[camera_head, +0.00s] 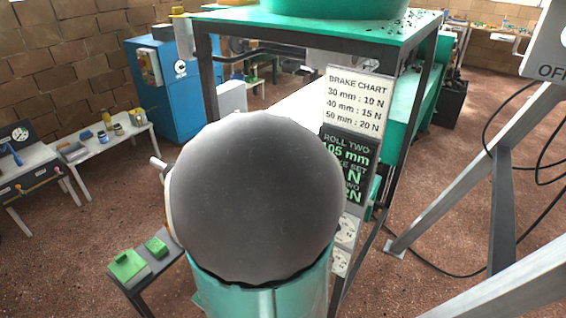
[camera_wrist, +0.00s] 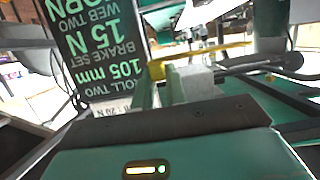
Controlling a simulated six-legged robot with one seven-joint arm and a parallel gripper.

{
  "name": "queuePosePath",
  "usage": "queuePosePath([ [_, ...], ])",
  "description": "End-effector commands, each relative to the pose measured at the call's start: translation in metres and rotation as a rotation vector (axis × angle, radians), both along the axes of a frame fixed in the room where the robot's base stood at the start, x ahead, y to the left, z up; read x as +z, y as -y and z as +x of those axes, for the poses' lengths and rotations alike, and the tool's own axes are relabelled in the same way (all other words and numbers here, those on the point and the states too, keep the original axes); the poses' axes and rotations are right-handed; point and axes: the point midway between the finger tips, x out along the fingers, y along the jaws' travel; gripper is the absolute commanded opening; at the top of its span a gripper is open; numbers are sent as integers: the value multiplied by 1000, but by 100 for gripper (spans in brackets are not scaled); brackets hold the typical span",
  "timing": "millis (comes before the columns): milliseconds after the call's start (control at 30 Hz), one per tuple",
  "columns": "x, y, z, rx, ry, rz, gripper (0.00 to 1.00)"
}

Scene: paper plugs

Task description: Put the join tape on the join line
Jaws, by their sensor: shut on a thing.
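My gripper (camera_wrist: 158,88) shows in the wrist view, its two green fingers close together near the middle. It is shut on a thin yellow piece (camera_wrist: 205,57) that reaches out to the right from the fingertips; I cannot tell for sure whether this is the join tape. A pale grey block (camera_wrist: 197,84) sits just right of the fingers. In the head view my own arm hides the gripper and much of the machine. I cannot make out the join line in either view.
A dark sign, "ROLL TWO 105 mm" (camera_head: 347,160), hangs below a white brake chart (camera_head: 358,100) on the green-topped frame (camera_head: 310,27); the sign also shows upside down in the wrist view (camera_wrist: 97,45). A small table with green blocks (camera_head: 128,265) stands at lower left. Cables lie on the right.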

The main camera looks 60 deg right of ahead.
Motion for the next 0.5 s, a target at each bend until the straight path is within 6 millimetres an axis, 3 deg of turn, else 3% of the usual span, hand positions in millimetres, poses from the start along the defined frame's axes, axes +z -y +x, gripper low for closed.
queuePosePath([
  [400, -38, 75, 30, -1, -3, 2, 0],
  [500, -57, 86, 36, 0, -5, 3, 0],
])
